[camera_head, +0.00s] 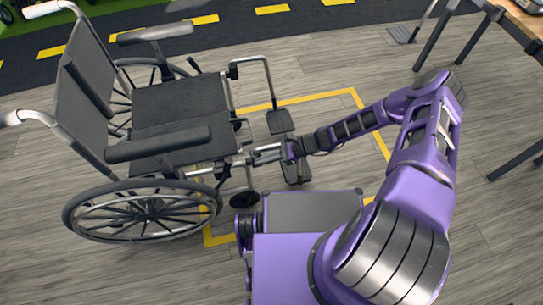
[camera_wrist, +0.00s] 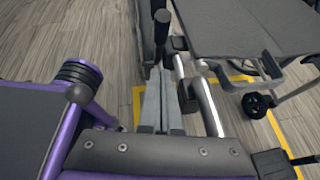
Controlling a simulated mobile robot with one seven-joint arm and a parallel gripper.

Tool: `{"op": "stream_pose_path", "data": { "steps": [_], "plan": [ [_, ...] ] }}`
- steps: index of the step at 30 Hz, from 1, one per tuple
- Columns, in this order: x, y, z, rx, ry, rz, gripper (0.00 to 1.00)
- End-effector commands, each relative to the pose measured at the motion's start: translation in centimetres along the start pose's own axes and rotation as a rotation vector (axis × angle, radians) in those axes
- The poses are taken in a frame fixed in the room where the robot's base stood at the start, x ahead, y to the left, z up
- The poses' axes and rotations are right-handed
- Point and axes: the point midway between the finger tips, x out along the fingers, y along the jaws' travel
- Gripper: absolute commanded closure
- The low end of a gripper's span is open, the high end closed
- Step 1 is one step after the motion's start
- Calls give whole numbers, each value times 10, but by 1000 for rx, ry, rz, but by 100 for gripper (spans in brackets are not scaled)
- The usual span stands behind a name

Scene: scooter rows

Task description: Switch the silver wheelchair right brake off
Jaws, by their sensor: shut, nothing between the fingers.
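The silver wheelchair (camera_head: 165,105) stands at the left in the head view, with a black seat and backrest, facing right. My gripper (camera_head: 262,155) reaches in at its near front corner, beside the silver frame tubes. In the wrist view my gripper (camera_wrist: 161,75) has its grey fingers together, with nothing held. A dark rod with a rounded black knob (camera_wrist: 162,17), which looks like the right brake lever, stands just beyond the fingertips. I cannot tell whether they touch. The brake's lower parts are hidden behind the fingers.
The near large wheel (camera_head: 145,210) is left of my gripper. A footrest (camera_head: 296,170) and a front caster (camera_wrist: 257,104) are close by. A table leg (camera_head: 433,42) stands at the upper right. Grey floor with yellow lines (camera_head: 320,97) lies open to the right.

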Motion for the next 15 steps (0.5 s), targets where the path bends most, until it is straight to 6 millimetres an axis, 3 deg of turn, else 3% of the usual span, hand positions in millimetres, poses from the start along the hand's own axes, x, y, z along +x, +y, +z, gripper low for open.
{"op": "stream_pose_path", "data": {
  "steps": [5, 9, 15],
  "plan": [
    [38, 1, -1, 0, 0, 1, 100],
    [51, 0, 17, -2, 1, 2, 100],
    [61, 0, 27, 0, 2, 1, 100]
  ]
}}
